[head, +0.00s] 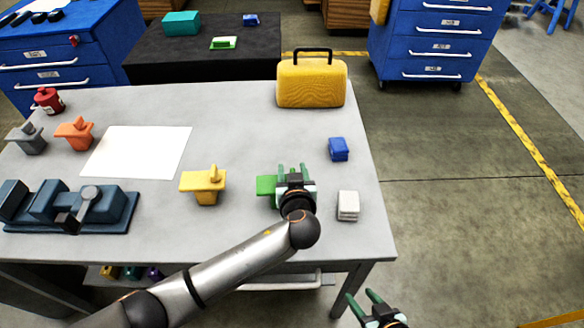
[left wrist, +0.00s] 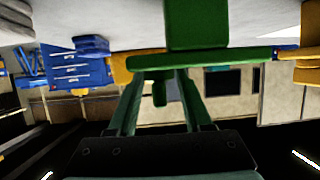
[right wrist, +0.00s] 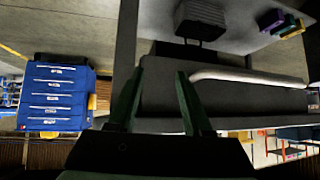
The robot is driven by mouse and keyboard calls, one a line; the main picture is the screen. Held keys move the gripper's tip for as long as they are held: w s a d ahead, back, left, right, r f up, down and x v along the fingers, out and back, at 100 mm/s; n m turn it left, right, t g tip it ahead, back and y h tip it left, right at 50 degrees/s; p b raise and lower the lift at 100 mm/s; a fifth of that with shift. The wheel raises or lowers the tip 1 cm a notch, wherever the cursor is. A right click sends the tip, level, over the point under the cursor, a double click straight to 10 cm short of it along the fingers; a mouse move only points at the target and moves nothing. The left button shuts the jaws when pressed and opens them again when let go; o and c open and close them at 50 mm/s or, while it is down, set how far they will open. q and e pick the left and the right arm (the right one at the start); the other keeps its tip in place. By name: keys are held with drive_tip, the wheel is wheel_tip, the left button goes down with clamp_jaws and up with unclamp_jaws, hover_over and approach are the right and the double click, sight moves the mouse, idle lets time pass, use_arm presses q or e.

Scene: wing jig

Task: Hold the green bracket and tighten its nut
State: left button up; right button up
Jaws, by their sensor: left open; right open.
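The green bracket (head: 266,186) stands on the grey table, partly hidden behind my left gripper (head: 292,168) in the head view. In the left wrist view the green bracket (left wrist: 200,25) fills the top middle, with a flat plate and a short green stub below it. My left gripper (left wrist: 160,78) is open, its fingers spread either side of that stub with gaps visible. I cannot make out the nut. My right gripper (head: 361,298) is open and empty off the table's front right corner. It shows open in the right wrist view (right wrist: 161,73), near the table's underside.
A yellow bracket (head: 204,184) stands left of the green one, a white block (head: 348,206) and blue block (head: 338,149) to its right. A yellow case (head: 312,84) is behind. A dark blue vise (head: 70,205) and white sheet (head: 138,152) lie left.

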use_arm(q)
drive_tip(key=shift+w+f, duration=0.2)
drive_tip(key=shift+w, duration=0.2)
clamp_jaws()
idle(1.2)
unclamp_jaws()
